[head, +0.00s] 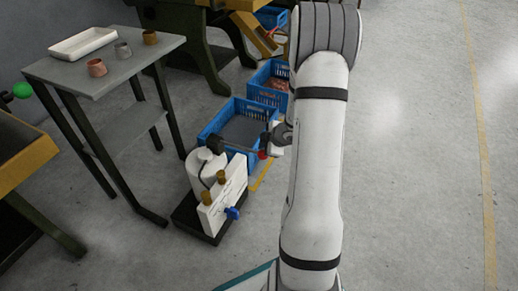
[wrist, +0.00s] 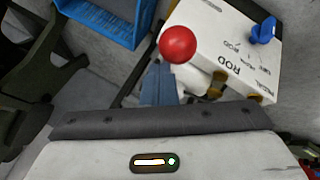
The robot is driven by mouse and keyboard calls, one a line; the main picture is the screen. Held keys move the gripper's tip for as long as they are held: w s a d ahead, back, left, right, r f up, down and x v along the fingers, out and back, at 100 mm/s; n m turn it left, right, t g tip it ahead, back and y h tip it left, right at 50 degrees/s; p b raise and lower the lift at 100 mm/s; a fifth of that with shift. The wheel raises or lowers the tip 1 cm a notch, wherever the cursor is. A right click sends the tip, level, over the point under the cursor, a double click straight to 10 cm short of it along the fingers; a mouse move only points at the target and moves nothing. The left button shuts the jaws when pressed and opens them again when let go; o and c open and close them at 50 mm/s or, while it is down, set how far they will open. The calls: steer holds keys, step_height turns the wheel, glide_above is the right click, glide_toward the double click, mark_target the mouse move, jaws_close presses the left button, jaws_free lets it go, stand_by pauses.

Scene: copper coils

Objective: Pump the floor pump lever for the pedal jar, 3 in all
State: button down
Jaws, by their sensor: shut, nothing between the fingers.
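A white floor unit (head: 222,208) stands on a black base, with a white rounded jar (head: 205,172), brass-coloured knobs and a blue knob (head: 232,213). Its panel (wrist: 225,45) shows upside down in the wrist view, with lettering that includes "ROD" and "PEDAL". A red ball knob (wrist: 178,44), seemingly the lever's end, is just beyond my fingertips; it also shows in the head view (head: 263,154). My gripper (wrist: 158,72) is shut and empty, close beside the ball; I cannot tell whether they touch. The lever's shaft is mostly hidden.
Blue crates (head: 226,122) stand behind the unit. A grey table (head: 115,68) with a white tray (head: 82,44) and several small cups is at the upper left. The floor to the right of my arm is clear.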

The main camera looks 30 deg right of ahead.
steer(key=shift+s+d+f+b, duration=0.15)
steer(key=shift+f+b, duration=0.6)
steer(key=shift+f, duration=0.4)
steer(key=shift+s+f+b, duration=0.15)
steer(key=shift+f+b, duration=0.6)
steer(key=shift+f, duration=0.35)
stand_by(1.4)
steer(key=shift+r, duration=0.1)
stand_by(0.5)
steer(key=shift+w+a+r+p, duration=0.1)
steer(key=shift+w+r+p, duration=0.05)
steer(key=shift+r+p, duration=1.05)
steer(key=shift+w+a+r+p, duration=0.1)
steer(key=shift+w+r+p, duration=0.05)
steer(key=shift+r+p, duration=1.1)
steer(key=shift+w+a+r+p, duration=0.1)
steer(key=shift+w+r+p, duration=0.05)
steer(key=shift+r+p, duration=1.05)
steer(key=shift+f, duration=0.1)
steer(key=r+p, duration=0.4)
steer(key=p, duration=0.1)
steer(key=shift+w+a+r, duration=0.25)
steer(key=shift+w+r, duration=0.05)
steer(key=shift+r, duration=0.1)
